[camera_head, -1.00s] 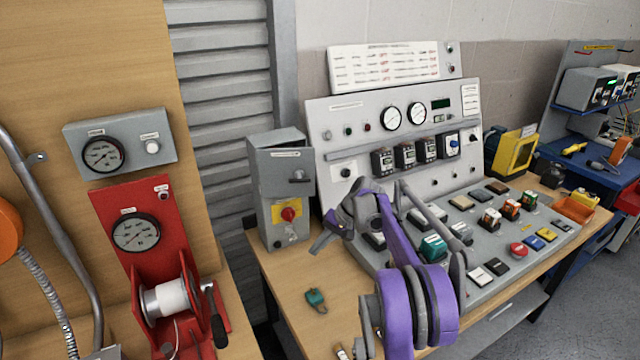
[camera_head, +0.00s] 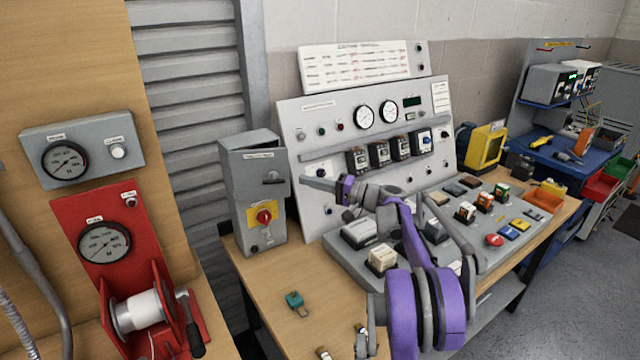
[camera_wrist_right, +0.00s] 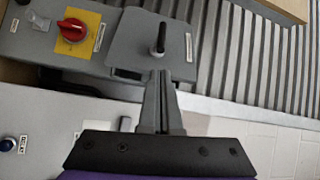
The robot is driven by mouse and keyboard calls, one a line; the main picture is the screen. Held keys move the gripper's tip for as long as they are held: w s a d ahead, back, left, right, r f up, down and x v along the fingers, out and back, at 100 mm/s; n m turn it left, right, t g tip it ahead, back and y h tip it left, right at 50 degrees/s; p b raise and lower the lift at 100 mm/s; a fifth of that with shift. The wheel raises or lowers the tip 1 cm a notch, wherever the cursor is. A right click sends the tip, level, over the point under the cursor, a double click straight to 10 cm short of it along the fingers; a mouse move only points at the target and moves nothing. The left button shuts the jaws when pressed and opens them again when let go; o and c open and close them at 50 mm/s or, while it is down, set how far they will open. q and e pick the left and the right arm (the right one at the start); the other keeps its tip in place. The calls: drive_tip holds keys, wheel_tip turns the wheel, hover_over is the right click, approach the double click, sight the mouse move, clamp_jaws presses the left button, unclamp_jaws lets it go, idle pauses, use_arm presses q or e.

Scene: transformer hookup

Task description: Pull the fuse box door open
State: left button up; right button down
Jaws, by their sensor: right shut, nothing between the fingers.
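The grey fuse box (camera_head: 240,190) stands at the back left of the bench, with a red rotary switch (camera_head: 264,217) on a yellow plate low on its front. Its door (camera_head: 243,170) looks shut, with a dark handle (camera_head: 271,178) on its right part. In the right wrist view the handle (camera_wrist_right: 159,40) stands out from the door panel (camera_wrist_right: 180,50). My right gripper (camera_head: 304,181) is shut and empty, just right of the box at about handle height. Its fingertips (camera_wrist_right: 158,74) point at the handle and look apart from it. My left gripper is out of view.
The sloped control console (camera_head: 345,250) fills the bench right of the box, under my right arm. A teal padlock (camera_head: 294,300) lies on the bench in front. A red reel stand (camera_head: 95,240) is at the left. Bare bench top lies before the box.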

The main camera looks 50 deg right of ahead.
sight(276, 173)
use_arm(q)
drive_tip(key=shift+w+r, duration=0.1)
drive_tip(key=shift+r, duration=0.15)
use_arm(e)
drive_tip(key=shift+x, duration=2.2)
